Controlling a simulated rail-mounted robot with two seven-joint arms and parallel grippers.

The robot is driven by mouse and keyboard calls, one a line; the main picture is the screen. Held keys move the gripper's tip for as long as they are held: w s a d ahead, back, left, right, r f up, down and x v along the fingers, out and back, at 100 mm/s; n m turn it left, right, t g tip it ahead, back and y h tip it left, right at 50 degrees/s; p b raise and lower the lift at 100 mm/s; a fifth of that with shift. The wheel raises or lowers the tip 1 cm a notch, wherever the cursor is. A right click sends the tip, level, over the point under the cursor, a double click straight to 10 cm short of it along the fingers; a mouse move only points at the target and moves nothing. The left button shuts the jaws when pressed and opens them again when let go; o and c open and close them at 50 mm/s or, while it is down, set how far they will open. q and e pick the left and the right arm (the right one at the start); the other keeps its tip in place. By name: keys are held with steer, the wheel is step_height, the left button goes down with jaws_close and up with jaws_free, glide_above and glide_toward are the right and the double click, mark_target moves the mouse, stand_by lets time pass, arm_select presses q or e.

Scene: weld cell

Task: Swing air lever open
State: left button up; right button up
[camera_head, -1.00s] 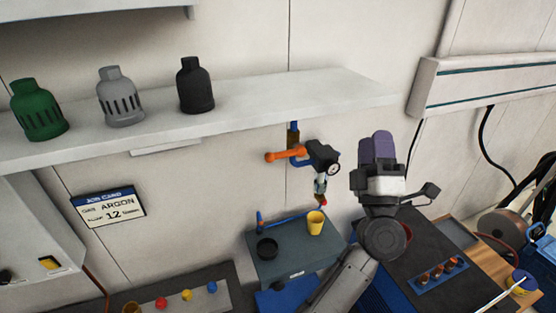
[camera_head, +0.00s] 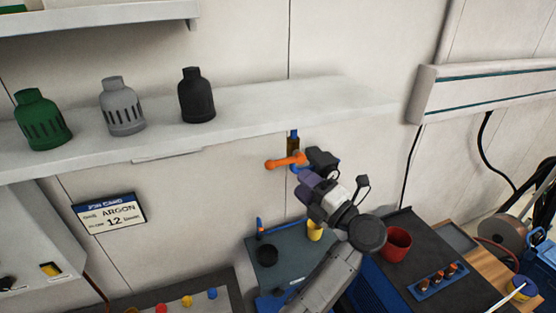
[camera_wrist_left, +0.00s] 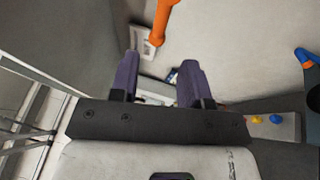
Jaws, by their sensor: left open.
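The orange air lever (camera_head: 286,161) sticks out to the left from a valve with a dark regulator (camera_head: 322,158) and gauge on the wall below the shelf. My left gripper (camera_head: 302,178) has purple fingers and is just below and right of the lever. In the left wrist view, the lever (camera_wrist_left: 162,20) comes in from the top, ahead of and between the open fingers (camera_wrist_left: 158,75). The fingers look empty and apart from the lever. My gripper and wrist hide the lower part of the regulator. My right gripper is out of view.
A shelf (camera_head: 270,108) above holds green, grey and black caps. Below, a cart top (camera_head: 285,262) holds a yellow cup (camera_head: 314,231) and a black dish (camera_head: 266,255). A red cup (camera_head: 396,243) stands on the dark bench at right.

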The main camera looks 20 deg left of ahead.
mark_target(278, 163)
arm_select(q)
steer(key=p+x, duration=0.2)
steer(key=x, duration=0.7)
steer(key=shift+c, duration=0.3)
jaws_close()
